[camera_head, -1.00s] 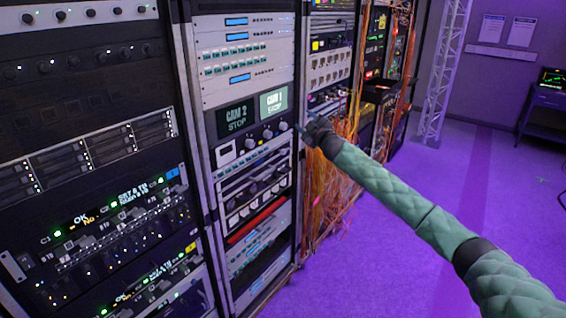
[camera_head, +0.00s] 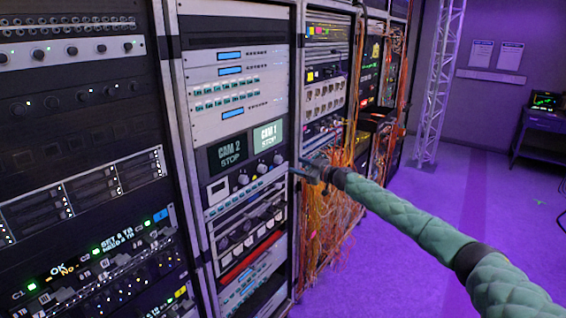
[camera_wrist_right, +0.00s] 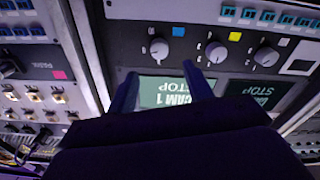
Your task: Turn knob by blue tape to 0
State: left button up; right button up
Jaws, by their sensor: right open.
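A dark panel in the middle rack carries three grey knobs below two screens reading CAM 2 and CAM 1. The knob by the blue tape (camera_wrist_right: 159,48) is the leftmost in the upside-down right wrist view and the rightmost in the head view (camera_head: 278,159). The blue tape (camera_wrist_right: 178,31) is a small square beside it. My right gripper (camera_wrist_right: 160,75) is open and empty, its fingertips just short of that knob. In the head view the gripper (camera_head: 302,169) is right of the panel. The knob's exact setting is too small to read. My left gripper is not in view.
Two other knobs (camera_wrist_right: 217,52) (camera_wrist_right: 266,57) sit close by, with yellow tape (camera_wrist_right: 235,36) near the middle one. Orange cables (camera_head: 330,210) hang right of the rack post, close to my right gripper. Purple floor (camera_head: 400,270) is open at the right.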

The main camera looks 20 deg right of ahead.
aim_at(281, 161)
jog(key=p+x, duration=0.2)
jog(key=x, duration=0.4)
jog(key=shift+w+a, duration=0.1)
jog(key=shift+w, duration=0.15)
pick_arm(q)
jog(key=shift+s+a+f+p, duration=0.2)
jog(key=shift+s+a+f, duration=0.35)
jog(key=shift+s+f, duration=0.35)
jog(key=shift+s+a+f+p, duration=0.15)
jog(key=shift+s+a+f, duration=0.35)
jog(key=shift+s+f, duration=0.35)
pick_arm(e)
jog(key=shift+w+a+f, duration=0.1)
jog(key=shift+w+a, duration=0.35)
jog(key=shift+w, duration=0.15)
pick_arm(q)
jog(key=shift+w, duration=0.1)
pick_arm(e)
jog(key=c, duration=1)
